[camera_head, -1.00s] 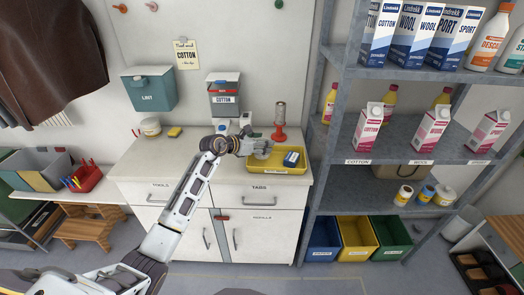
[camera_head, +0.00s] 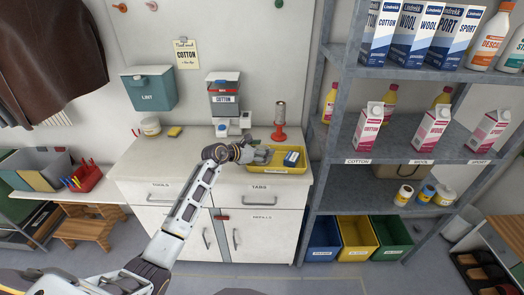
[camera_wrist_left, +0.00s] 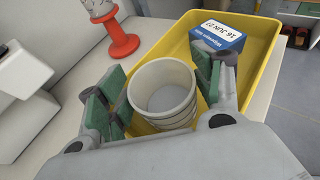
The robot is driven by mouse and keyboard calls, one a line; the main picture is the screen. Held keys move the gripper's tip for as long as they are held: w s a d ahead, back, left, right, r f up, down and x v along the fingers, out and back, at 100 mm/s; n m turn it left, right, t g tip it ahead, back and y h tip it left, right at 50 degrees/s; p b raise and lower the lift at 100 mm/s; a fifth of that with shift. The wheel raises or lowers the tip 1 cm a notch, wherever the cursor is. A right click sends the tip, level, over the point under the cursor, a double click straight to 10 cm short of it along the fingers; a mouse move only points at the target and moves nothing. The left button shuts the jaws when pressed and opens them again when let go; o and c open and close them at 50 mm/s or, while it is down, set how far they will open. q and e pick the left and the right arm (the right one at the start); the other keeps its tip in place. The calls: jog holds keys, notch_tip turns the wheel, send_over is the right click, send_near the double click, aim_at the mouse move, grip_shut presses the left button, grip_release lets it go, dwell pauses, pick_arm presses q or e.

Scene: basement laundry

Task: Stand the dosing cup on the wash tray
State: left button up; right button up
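The dosing cup (camera_wrist_left: 162,92), a pale ribbed cup with an open top, is upright between the pads of my left gripper (camera_wrist_left: 163,88) in the left wrist view. The green pads lie close against both its sides. The yellow wash tray (camera_wrist_left: 256,62) is under and around the cup in that view; whether the cup's base touches the tray floor I cannot tell. In the head view my left gripper (camera_head: 264,154) is over the left part of the wash tray (camera_head: 283,171), and its fingers largely hide the cup. My right gripper is not in view.
A blue-and-white box (camera_wrist_left: 217,37) lies in the tray, just beyond the right finger. A red stand (camera_head: 279,133) is behind the tray. A white dispenser (camera_head: 223,127) stands to the left. The counter's left part is mostly clear.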

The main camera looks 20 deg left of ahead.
pick_arm(q)
jog(key=shift+o, duration=0.4)
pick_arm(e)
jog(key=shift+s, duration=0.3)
pick_arm(q)
jog(key=shift+r, duration=0.15)
jog(key=v, duration=1.2)
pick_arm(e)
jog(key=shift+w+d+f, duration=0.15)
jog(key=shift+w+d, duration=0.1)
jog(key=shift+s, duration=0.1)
